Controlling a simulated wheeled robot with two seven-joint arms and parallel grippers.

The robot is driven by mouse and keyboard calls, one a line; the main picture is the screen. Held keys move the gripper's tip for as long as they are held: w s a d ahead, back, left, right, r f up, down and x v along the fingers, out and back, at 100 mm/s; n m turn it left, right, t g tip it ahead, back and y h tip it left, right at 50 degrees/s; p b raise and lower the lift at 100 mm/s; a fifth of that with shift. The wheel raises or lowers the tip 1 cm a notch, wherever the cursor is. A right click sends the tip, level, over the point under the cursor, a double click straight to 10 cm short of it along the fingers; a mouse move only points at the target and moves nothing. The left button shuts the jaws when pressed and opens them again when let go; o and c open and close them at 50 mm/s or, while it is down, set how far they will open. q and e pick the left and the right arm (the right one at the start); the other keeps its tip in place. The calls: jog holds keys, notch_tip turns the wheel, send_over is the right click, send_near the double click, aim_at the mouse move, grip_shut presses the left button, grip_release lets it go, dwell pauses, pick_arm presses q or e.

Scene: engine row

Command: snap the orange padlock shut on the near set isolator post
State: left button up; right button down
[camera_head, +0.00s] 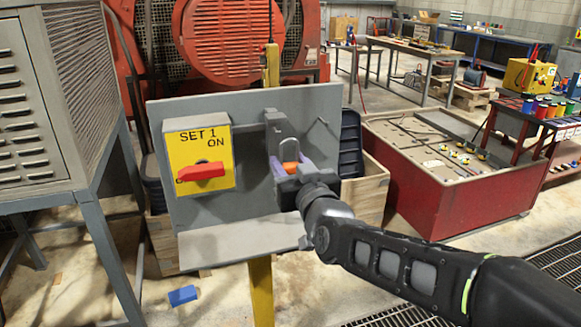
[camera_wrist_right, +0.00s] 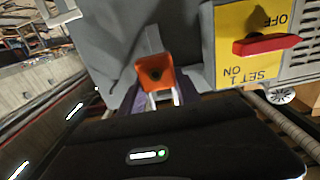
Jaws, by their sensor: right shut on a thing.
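The orange padlock (camera_head: 290,168) is held in my right gripper (camera_head: 291,172), between purplish fingers, with its pale shackle pointing up. In the right wrist view the padlock (camera_wrist_right: 153,75) shows an end with a dark round hole, between the fingers (camera_wrist_right: 155,98). A grey upright bracket (camera_head: 279,124) on the panel is directly behind the shackle. I cannot tell whether the shackle is around any post or closed. The yellow SET 1 isolator (camera_head: 198,150) has a red handle (camera_head: 201,171), lying level near ON; it also shows upside down in the wrist view (camera_wrist_right: 238,68). My left gripper is not in view.
The grey panel (camera_head: 225,215) has a lower shelf (camera_head: 240,240) and stands on a yellow post (camera_head: 261,290). A blue block (camera_head: 183,296) lies on the floor. A louvred cabinet (camera_head: 25,110) is at left, a red bin (camera_head: 440,200) at right.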

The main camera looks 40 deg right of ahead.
aim_at(279, 141)
jog(key=b+x, duration=0.2)
jog(key=x, duration=0.8)
jog(key=shift+f, duration=0.3)
dwell(1.5)
jog(key=shift+d, duration=0.1)
jog(key=shift+r+p, duration=0.9)
jog(key=shift+r, duration=0.5)
jog(key=shift+f, duration=0.15)
jog(key=shift+f+b, duration=0.4)
jog(key=shift+b, duration=0.2)
